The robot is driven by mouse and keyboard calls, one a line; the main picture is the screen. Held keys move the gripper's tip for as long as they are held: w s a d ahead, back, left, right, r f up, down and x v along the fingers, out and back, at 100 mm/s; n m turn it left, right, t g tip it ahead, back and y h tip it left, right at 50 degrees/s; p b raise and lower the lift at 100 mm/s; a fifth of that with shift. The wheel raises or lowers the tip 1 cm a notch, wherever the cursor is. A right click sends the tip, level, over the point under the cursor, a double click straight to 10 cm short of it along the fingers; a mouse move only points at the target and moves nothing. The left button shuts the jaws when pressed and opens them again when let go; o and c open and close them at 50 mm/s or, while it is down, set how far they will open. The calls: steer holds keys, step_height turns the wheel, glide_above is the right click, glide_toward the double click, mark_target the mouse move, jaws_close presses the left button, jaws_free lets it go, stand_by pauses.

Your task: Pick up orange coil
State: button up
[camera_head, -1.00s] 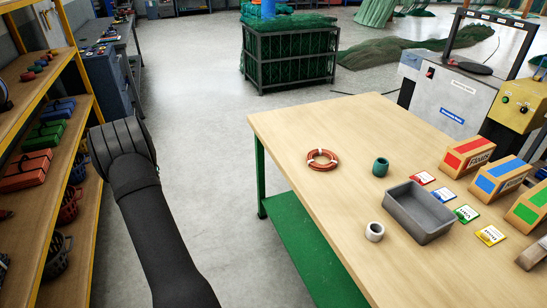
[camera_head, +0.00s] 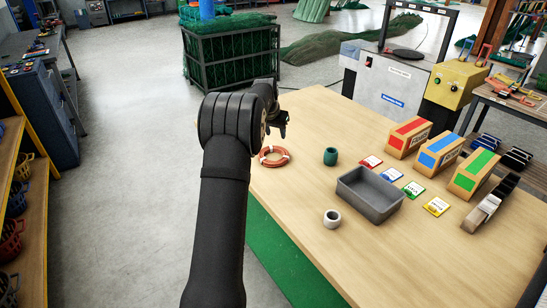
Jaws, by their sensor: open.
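An orange ring-shaped coil with white bands (camera_head: 273,164) lies flat near the left edge of the wooden table (camera_head: 420,260). My gripper (camera_head: 284,131) is above and just behind the coil in the picture, pointing down and apart from it. It is small and dark here, partly hidden by my arm, and it is open with nothing seen in it. My arm passes close to the coil's left side in the picture.
Beyond are coloured cards (camera_head: 391,175) and boxes with red (camera_head: 408,137), blue and green bands. The table's front is clear.

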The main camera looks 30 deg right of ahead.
glide_above(285, 157)
steer(key=s+a, duration=0.2)
steer(key=f, duration=1)
steer(key=shift+w+a+f, duration=0.2)
steer(key=shift+w+f, duration=0.05)
steer(key=shift+x, duration=2.9)
steer(key=shift+d, duration=0.1)
steer(key=shift+r, duration=0.1)
jaws_close()
